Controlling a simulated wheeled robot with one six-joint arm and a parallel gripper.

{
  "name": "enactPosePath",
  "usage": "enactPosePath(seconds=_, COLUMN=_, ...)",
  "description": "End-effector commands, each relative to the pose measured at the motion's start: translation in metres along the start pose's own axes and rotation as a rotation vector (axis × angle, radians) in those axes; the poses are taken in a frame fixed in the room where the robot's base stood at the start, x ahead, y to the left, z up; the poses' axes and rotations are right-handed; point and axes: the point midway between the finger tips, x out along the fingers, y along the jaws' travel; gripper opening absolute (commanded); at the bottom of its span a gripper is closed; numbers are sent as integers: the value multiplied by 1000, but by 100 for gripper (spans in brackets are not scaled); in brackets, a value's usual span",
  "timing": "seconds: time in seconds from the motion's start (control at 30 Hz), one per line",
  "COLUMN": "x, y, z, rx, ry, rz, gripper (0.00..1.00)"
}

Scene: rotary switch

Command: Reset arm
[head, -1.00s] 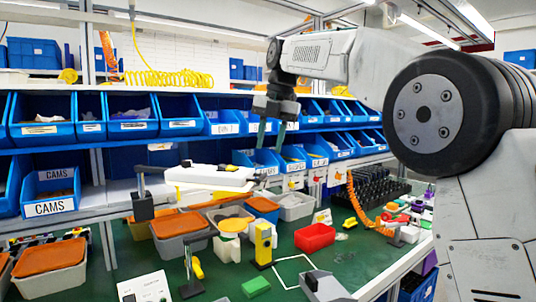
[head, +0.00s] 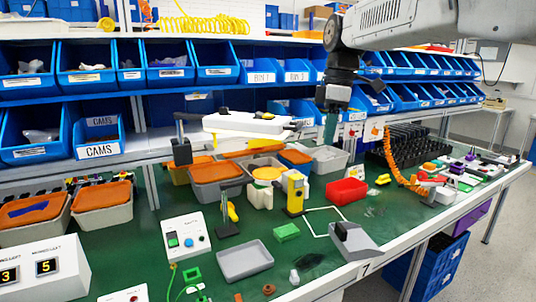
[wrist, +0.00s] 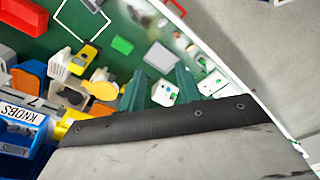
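My gripper (head: 330,130) hangs from the arm in the head view, fingers pointing down, in front of the blue bins and above the back of the green bench. In the wrist view its two green fingers (wrist: 158,88) stand apart with nothing between them. A white control box (head: 187,236) with a green button, a blue button and other small controls lies on the bench, left of centre. It also seems to show beyond the fingers in the wrist view (wrist: 165,94). Which control is the rotary switch I cannot tell.
Rows of blue bins (head: 95,150) line the back. A white desk-lamp-like arm (head: 250,124) reaches over grey trays left of my gripper. A yellow device (head: 295,194), a red tray (head: 346,191) and a grey wedge-shaped device (head: 355,242) stand on the bench. Open floor lies at right.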

Motion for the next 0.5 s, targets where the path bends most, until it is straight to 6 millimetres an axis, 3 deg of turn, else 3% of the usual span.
enactPosePath(seconds=0.2, x=34, y=-99, z=73, rx=636, ry=-43, rz=17, gripper=34)
enactPosePath(seconds=0.5, x=101, y=-238, z=158, rx=1240, ry=-61, rz=74, gripper=34)
